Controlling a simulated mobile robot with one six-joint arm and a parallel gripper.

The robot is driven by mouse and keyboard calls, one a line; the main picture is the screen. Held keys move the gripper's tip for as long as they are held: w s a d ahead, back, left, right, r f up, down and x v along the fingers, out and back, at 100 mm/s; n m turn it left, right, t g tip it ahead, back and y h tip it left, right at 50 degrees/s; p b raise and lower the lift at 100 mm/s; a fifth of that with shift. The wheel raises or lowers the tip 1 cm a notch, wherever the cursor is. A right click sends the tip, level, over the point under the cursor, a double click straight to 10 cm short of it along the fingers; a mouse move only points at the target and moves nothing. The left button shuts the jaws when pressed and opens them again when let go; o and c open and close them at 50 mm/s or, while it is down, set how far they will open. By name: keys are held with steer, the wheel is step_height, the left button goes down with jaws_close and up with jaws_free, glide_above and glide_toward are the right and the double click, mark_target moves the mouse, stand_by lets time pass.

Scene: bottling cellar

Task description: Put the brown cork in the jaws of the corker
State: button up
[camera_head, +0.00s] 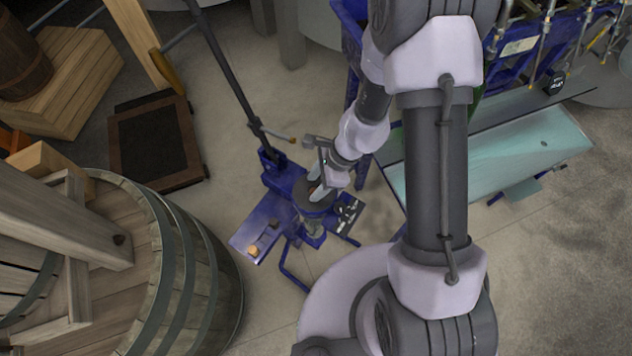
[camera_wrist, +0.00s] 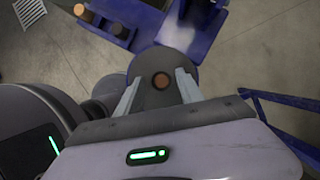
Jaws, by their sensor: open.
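The corker (camera_head: 270,165) is a blue stand with a long dark lever and a grey round head (camera_head: 318,205). In the wrist view the round grey head (camera_wrist: 146,67) lies below my gripper. A brown cork (camera_wrist: 161,82) shows end-on as a round brown face in the middle of that head, where the jaws are. My gripper (camera_head: 318,189) is open over the head. In the wrist view its two pale fingers (camera_wrist: 158,92) stand on either side of the cork, with a gap to each. How deep the cork sits is hidden.
A blue tray (camera_head: 243,236) beside the corker holds a tan piece (camera_head: 253,250); the wrist view shows brown cork-like pieces (camera_wrist: 88,17) and a dark cylinder (camera_wrist: 120,27). A large wooden barrel (camera_head: 205,262) stands left. A glass-topped bench (camera_head: 500,160) stands right.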

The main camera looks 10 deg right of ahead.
steer(key=p+v, duration=0.8)
steer(key=v, duration=0.9)
steer(key=shift+d+r, duration=0.15)
steer(key=shift+w, duration=0.1)
steer(key=s+r+n+t+h+b, duration=0.2)
steer(key=s+r+n+t+b, duration=0.3)
steer(key=s+r+n+b, duration=0.6)
step_height(320, 180, up, 2)
steer(key=shift+s+a+n+t+b, duration=0.3)
steer(key=shift+n+t+b, duration=0.1)
steer(key=shift+n+b, duration=0.7)
